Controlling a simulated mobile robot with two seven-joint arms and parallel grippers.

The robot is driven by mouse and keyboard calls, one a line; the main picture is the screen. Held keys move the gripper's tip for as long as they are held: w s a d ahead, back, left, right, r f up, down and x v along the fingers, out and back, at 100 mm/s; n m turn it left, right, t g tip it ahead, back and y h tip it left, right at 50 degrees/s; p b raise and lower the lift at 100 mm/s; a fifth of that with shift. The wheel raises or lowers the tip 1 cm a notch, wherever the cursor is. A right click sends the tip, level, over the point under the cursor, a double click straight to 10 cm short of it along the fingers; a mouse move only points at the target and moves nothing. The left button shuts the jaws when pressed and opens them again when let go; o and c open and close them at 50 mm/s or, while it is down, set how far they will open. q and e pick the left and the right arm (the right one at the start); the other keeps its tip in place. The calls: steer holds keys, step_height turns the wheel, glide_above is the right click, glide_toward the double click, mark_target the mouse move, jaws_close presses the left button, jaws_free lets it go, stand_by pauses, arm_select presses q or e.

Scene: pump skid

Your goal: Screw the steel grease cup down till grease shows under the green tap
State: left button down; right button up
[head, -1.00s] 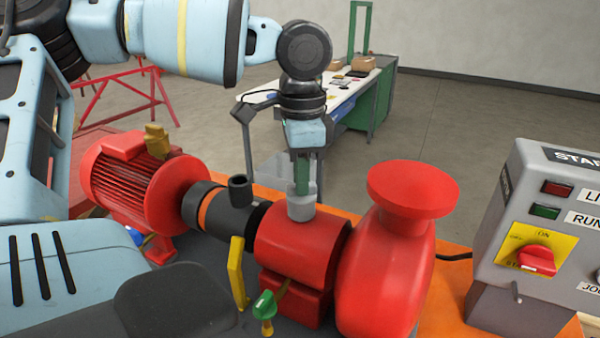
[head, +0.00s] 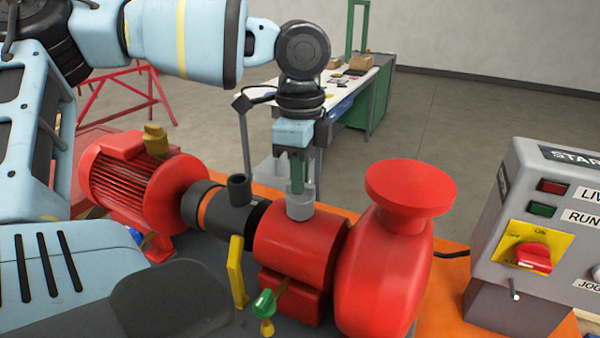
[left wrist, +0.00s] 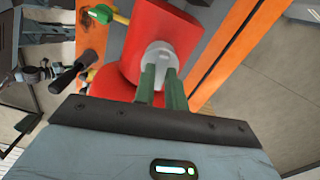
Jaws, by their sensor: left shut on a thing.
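The steel grease cup (head: 300,208) stands upright on top of the red bearing housing (head: 297,250). It also shows in the left wrist view (left wrist: 160,56). My left gripper (head: 299,188) points straight down from above, its green fingers shut on the cup. In the left wrist view the fingers (left wrist: 161,84) meet the cup's sides. The green tap (head: 264,302) is on the front of the housing, low down, with a small brass-coloured spout (head: 267,327) under it. I cannot tell any grease from the spout at this size. My right gripper is not in view.
The red pump casing (head: 385,260) with its flange stands close to the right of the cup. A red motor (head: 135,185) and a yellow lever (head: 236,272) are to the left. A grey control box (head: 545,240) stands at the right. A workbench is behind.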

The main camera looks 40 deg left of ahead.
arm_select(q)
steer(key=c, duration=1.4)
jaws_free()
steer(key=shift+c, duration=0.2)
steer(key=shift+r, duration=3.9)
